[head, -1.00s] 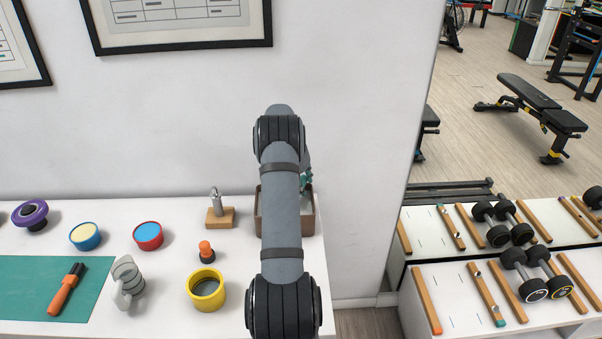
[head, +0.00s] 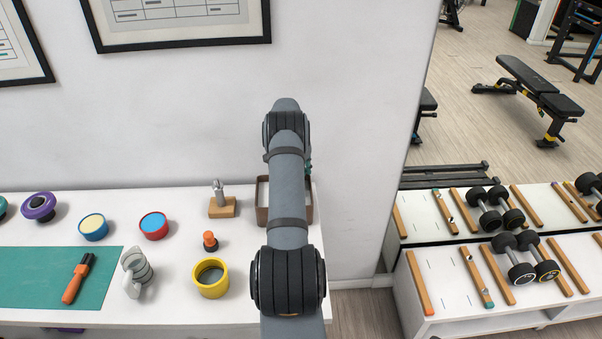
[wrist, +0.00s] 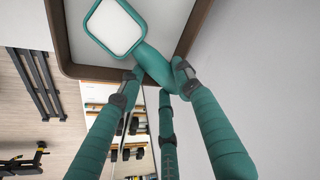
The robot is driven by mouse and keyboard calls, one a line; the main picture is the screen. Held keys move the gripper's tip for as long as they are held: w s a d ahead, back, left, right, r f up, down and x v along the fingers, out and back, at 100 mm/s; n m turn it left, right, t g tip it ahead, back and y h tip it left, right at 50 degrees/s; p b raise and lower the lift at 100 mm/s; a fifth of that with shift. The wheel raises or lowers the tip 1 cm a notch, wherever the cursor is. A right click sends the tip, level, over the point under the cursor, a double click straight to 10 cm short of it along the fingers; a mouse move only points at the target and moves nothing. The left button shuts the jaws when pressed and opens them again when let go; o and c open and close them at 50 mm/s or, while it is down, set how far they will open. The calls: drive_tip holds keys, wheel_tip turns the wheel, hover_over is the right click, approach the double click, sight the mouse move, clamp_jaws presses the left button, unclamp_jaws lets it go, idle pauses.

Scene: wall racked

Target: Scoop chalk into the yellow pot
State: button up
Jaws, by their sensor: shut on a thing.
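The yellow pot (head: 211,292) stands upright on the white counter, left of my arm, with a dark interior. A brown-rimmed box (head: 262,203) stands at the back of the counter, partly hidden by my arm. In the wrist view its rim (wrist: 62,40) surrounds a white inside, seemingly the chalk. My gripper (wrist: 155,84), with teal fingers, is shut on the handle of a teal scoop (wrist: 145,55). The scoop's squarish head overlaps the box's inside and shows white within; I cannot tell whether that is chalk. In the head view my arm hides nearly all of the gripper and scoop.
An orange-handled tool (head: 76,282) lies on the green mat (head: 30,275). Dumbbell racks stand right.

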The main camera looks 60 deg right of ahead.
wheel_tip(320, 180, up, 13)
drive_tip(key=p, duration=0.7)
idle(0.6)
drive_tip(key=o, duration=0.7)
drive_tip(key=c, duration=0.5)
drive_tip(key=shift+c, duration=0.4)
drive_tip(key=shift+f, duration=0.1)
